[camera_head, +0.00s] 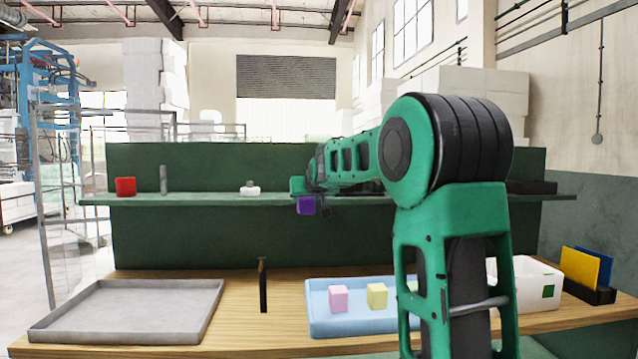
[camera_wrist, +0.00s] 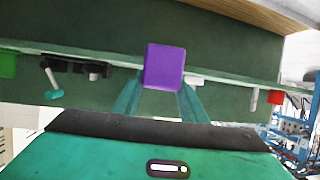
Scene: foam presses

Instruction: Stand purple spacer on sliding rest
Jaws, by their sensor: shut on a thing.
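The purple spacer (camera_head: 306,205) is a small purple block held in the air at the front edge of the long green shelf (camera_head: 215,199). My gripper (camera_head: 307,190) is shut on it; in the wrist view the spacer (camera_wrist: 165,66) sits between my two green fingers (camera_wrist: 163,88). In the head view my arm covers part of the shelf to the right of the spacer. I cannot tell for sure which part is the sliding rest. I cannot tell whether the spacer touches the shelf edge.
On the shelf stand a red block (camera_head: 125,187), a grey post (camera_head: 163,180) and a white piece with a dark knob (camera_head: 250,190).

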